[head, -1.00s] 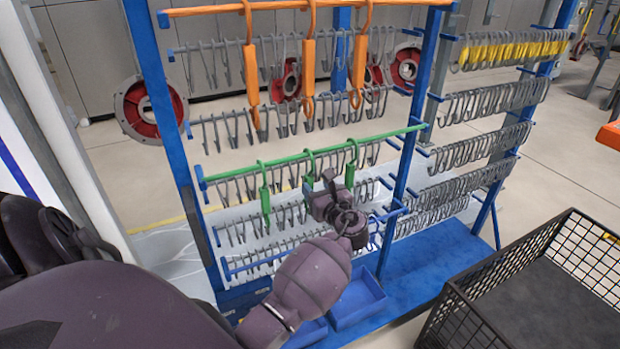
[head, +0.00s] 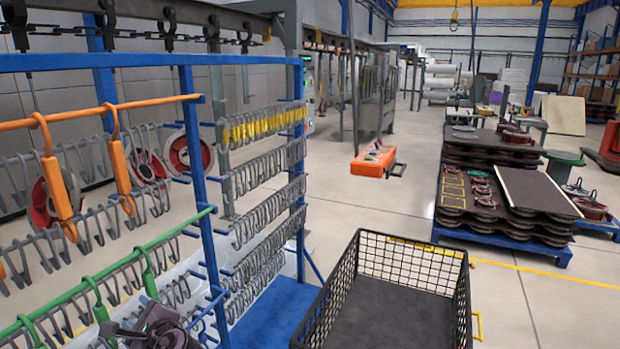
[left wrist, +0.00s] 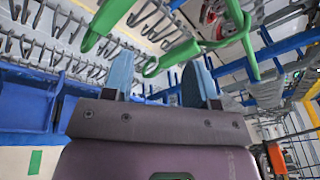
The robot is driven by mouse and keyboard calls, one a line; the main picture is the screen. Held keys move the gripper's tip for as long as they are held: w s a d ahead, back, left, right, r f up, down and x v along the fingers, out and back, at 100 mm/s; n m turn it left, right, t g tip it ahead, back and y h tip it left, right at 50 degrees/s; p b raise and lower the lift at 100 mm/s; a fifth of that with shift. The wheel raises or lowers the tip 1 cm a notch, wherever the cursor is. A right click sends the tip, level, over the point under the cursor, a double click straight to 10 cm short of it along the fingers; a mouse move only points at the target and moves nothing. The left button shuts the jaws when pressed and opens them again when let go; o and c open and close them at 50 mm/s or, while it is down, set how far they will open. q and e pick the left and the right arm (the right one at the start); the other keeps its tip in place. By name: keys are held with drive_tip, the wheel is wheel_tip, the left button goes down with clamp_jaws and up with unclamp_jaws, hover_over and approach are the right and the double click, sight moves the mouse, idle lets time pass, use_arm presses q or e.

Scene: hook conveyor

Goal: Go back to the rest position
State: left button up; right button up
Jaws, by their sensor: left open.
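My left gripper (head: 150,330) is at the bottom left of the head view, just below the nearest green hook (head: 148,270) on the rack's green bar (head: 186,226). In the left wrist view its two bluish fingers (left wrist: 160,80) are apart with nothing held between them. The looped end of a green hook (left wrist: 152,66) shows close in front of the fingers; whether it touches them is unclear. My right gripper is in neither current view.
The blue rack (head: 200,180) carries orange hooks (head: 120,170) and many grey hooks. A black wire basket (head: 462,290) stands right of it. Blue bins (left wrist: 28,95) are close beside the left gripper. Open floor (head: 375,205) lies beyond the basket.

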use_arm(q)
drive_tip(key=s+d+f+n+t+h, duration=0.5)
drive_tip(key=d+f+n+h, duration=0.1)
drive_tip(key=d+n+h, duration=0.5)
drive_tip(key=s+f+n+g+h, duration=0.1)
drive_tip(key=s+f+n, duration=0.1)
drive_tip(key=s+f, duration=0.2)
drive_tip(key=s+f+n+g, duration=0.1)
drive_tip(key=s+f, duration=0.3)
drive_tip(key=s, duration=0.7)
drive_tip(key=s+f+n+g+h, duration=0.1)
drive_tip(key=s+f+n, duration=0.1)
drive_tip(key=s+f, duration=0.2)
drive_tip(key=s, duration=0.3)
drive_tip(key=shift+s+f+n+h, duration=0.15)
drive_tip(key=shift+f+n+h, duration=0.05)
drive_tip(key=shift+n+h, duration=0.1)
drive_tip(key=shift+c, duration=0.5)
